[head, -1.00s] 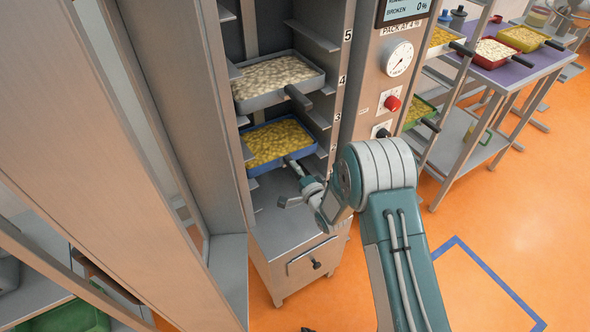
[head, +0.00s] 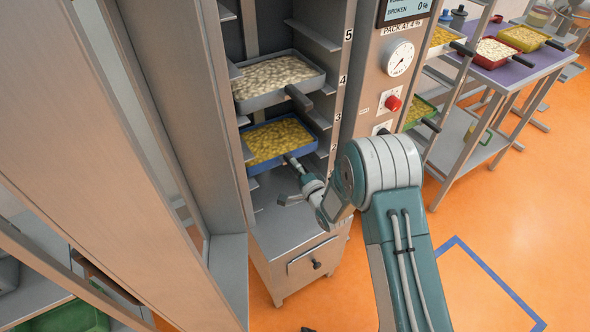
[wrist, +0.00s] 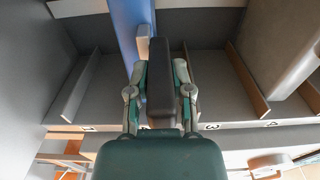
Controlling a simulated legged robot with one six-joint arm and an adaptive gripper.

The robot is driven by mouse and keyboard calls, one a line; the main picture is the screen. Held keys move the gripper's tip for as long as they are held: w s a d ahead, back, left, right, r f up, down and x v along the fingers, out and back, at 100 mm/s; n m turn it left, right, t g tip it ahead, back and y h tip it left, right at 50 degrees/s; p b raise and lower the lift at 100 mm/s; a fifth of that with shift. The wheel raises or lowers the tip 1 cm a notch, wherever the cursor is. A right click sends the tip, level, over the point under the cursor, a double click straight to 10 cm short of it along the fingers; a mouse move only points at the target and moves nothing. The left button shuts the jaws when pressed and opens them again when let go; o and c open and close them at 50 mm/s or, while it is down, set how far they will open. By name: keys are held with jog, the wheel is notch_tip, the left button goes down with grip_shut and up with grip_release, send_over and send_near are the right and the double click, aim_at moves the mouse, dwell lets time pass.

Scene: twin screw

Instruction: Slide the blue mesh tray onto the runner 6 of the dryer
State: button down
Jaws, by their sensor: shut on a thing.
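The blue mesh tray (head: 266,168), filled with yellow pieces, is inside the dryer (head: 183,80) at a low level, close to the labels 2 and 3. My gripper (head: 296,166) is at its front and is shut on the tray's dark handle. In the wrist view my gripper (wrist: 160,90) has its fingers on both sides of the handle (wrist: 186,85), and the blue tray wall (wrist: 130,30) shows behind. Runner labels up to 5 (head: 348,35) show in the head view. Runner 6 is out of view.
A grey tray (head: 277,96) of pale pieces sits just above the blue tray, its handle sticking out. The left frame post and the gauge panel (head: 385,75) flank the opening. A purple-topped table (head: 510,72) with trays stands at the right. Orange floor is open there.

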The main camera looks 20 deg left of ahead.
jog(key=shift+r, duration=0.15)
jog(key=shift+v, duration=2.45)
jog(key=v, duration=1.7)
jog(key=shift+s, duration=0.15)
jog(key=shift+v, duration=1.25)
